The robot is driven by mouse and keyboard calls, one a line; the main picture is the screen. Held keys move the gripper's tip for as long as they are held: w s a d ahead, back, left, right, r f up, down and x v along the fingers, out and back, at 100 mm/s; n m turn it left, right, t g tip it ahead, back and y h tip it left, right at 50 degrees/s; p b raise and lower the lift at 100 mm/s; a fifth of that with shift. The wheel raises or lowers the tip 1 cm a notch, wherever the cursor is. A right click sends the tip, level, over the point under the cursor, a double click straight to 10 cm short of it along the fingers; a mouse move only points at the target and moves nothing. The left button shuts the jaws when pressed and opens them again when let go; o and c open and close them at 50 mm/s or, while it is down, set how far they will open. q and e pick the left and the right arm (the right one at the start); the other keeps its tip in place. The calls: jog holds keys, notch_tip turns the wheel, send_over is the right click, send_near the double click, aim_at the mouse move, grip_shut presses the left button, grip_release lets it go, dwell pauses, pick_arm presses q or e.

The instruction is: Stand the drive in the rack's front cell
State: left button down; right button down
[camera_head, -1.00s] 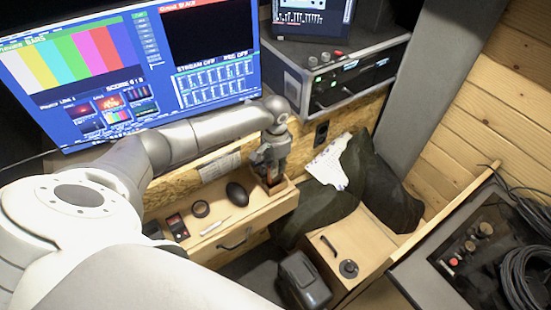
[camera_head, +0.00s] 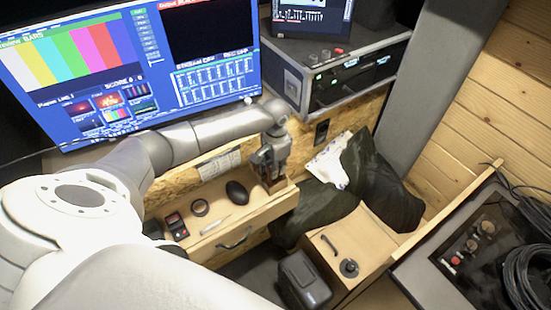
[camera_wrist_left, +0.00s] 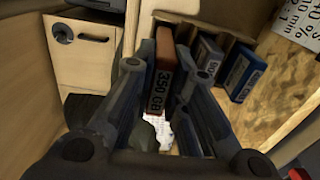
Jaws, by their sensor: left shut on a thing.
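My left gripper (camera_head: 268,172) is at the wooden rack (camera_head: 284,187), at the right end of the desk. In the left wrist view, the gripper (camera_wrist_left: 166,75) is shut on a drive (camera_wrist_left: 160,75) with an orange-brown end and a "350 GB" label. The drive is between the two fingers, at the left part of the rack (camera_wrist_left: 185,22). Two other drives, a grey-blue one (camera_wrist_left: 205,62) and a blue one (camera_wrist_left: 243,72), stand in the rack to its right. The fingers hide the held drive's lower part, so I cannot tell whether it touches the cell floor. My right gripper is not in view.
On the desk (camera_head: 225,226) left of the rack lie a black mouse (camera_head: 237,193), a tape roll (camera_head: 200,208), a pen (camera_head: 215,227) and a small red-and-black device (camera_head: 177,226). A large monitor (camera_head: 130,75) and a rack case (camera_head: 345,75) stand behind.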

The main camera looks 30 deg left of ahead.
pick_arm(q)
jog(key=shift+f+b, duration=1)
jog(key=shift+f, duration=0.85)
jog(key=c, duration=1.4)
grip_release()
jog(key=shift+o, duration=0.2)
